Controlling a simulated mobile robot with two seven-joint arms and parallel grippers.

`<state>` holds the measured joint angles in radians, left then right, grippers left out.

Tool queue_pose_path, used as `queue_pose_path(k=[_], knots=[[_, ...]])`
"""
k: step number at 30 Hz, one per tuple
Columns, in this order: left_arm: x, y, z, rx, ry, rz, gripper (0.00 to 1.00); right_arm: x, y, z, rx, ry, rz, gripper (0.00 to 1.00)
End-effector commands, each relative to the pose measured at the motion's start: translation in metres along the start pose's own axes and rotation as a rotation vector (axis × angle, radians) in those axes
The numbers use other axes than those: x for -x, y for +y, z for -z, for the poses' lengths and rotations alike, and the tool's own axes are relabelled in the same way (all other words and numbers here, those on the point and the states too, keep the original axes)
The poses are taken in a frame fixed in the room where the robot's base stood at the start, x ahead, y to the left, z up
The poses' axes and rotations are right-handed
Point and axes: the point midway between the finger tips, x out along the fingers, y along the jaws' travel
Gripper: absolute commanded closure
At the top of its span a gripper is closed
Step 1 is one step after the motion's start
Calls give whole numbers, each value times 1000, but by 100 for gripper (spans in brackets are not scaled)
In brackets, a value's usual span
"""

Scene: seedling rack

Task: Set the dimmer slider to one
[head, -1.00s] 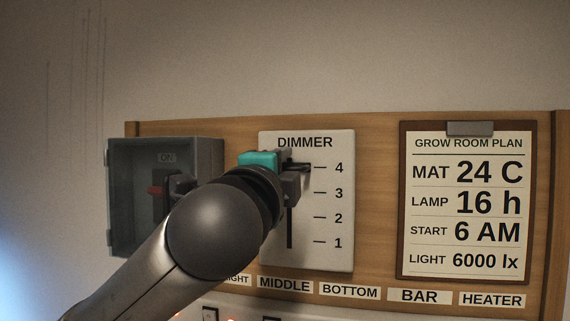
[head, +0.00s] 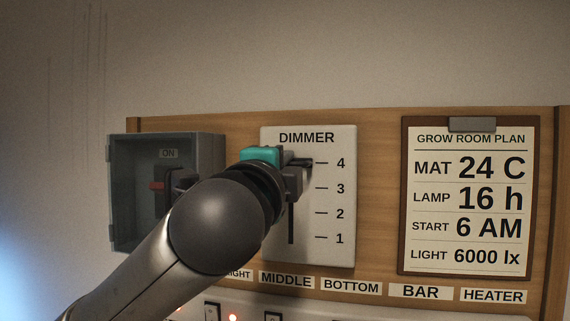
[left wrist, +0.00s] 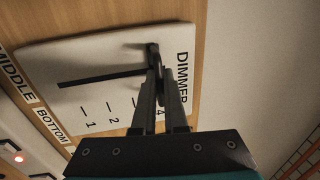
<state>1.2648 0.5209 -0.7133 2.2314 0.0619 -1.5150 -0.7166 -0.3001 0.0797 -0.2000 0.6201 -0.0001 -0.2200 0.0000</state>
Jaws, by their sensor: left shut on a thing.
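The dimmer plate (head: 335,255) is white, with a vertical slot and marks from 4 at the top to 1 at the bottom. The dark dimmer slider (head: 304,162) stands at the top of the slot, level with the 4. My left gripper (head: 293,172) is shut on the slider, and its wrist hides part of the plate. In the left wrist view both fingers (left wrist: 160,78) close at the slider end of the slot near the 4. The slot toward 1 is empty. My right gripper is not in view.
Left of the plate is a grey switch box (head: 120,190) with a red-marked lever, partly behind my arm. Right is a clipboard (head: 404,200) reading LIGHT 6000 lx. Below are labels and a switch row with a lit red lamp (head: 232,318).

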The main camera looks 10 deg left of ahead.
Motion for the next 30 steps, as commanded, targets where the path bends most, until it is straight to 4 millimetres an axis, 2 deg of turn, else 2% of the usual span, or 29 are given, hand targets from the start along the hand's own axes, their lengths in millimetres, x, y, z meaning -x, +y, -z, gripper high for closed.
queue_pose_path(k=[25,30], knots=[[0,0,0,0,0,1,100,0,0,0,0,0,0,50],[2,12,0,0,0,-2,100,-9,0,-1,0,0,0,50]])
